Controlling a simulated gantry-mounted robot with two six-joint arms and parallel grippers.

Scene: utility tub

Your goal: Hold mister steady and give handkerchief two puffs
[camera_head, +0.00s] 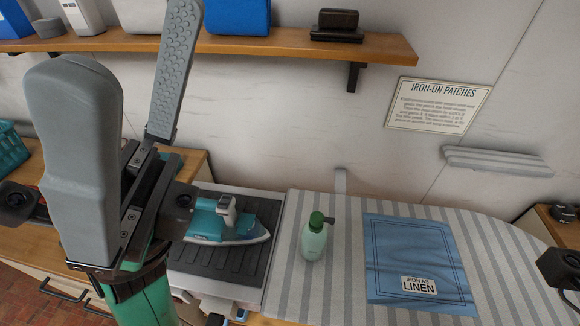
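The mister (315,241) is a pale green bottle with a dark green pump head. It stands upright on the striped ironing board (345,290), and nothing touches it. The handkerchief (412,250) is a flat blue cloth with darker border lines, lying on the board to the right of the mister. A white label on it reads "IRON AS LINEN". My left gripper (134,45) is large in the foreground at left, with its fingers pointing up. They are apart with nothing between them, well left of the mister. My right gripper's fingers are not visible.
A teal iron (228,222) rests on a dark ribbed tray (220,264) left of the mister. A wooden shelf (270,45) with several items crosses the wall above. A sign (437,105) reads "IRON-ON PATCHES". A dark device (562,268) is cut off at the right edge.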

